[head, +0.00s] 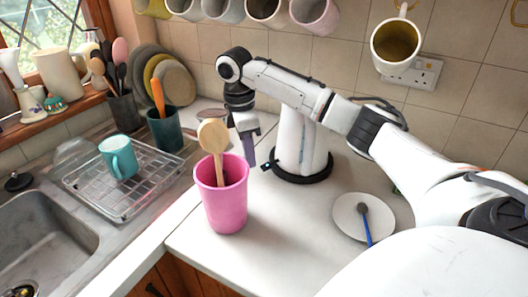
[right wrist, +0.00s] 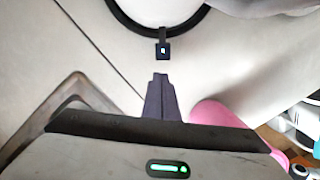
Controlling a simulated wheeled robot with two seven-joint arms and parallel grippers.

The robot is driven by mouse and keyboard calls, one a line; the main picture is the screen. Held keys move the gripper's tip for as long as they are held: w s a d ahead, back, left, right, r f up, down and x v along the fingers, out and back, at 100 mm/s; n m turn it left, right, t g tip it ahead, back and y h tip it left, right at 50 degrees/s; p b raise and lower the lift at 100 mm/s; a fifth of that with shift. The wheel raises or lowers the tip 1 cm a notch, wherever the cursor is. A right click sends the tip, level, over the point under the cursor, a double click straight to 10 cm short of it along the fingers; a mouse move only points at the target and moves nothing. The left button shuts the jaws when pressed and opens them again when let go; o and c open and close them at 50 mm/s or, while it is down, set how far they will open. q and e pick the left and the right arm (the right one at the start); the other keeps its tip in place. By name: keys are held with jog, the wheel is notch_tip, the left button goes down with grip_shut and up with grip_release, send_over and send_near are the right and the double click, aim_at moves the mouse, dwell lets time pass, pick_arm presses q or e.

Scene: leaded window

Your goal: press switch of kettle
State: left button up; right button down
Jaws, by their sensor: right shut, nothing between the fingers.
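The white kettle (head: 302,150) stands upright on a black round base on the counter, partly hidden behind my right arm. Its switch, a small black square tab with a pale mark (right wrist: 163,49), sticks out from the black base ring (right wrist: 124,22) in the right wrist view. In the head view the switch (head: 266,166) is a small dark tab at the base's left. My right gripper (head: 250,163) is shut and empty, pointing down just left of the switch. In the wrist view its fingertips (right wrist: 161,75) lie just below the switch, with a small gap in the picture. My left gripper is out of view.
A pink cup (head: 222,196) with a wooden spoon stands close in front of my right gripper. A plate with a blue-handled spoon (head: 345,222) lies to the right. A drying rack (head: 125,190) and sink are left. Mugs hang above.

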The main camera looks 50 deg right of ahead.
notch_tip(320, 180, up, 10)
jog(key=shift+w+a+r, duration=0.15)
jog(key=shift+w+a, duration=0.05)
jog(key=shift+a, duration=0.2)
dwell(0.3)
dwell(0.5)
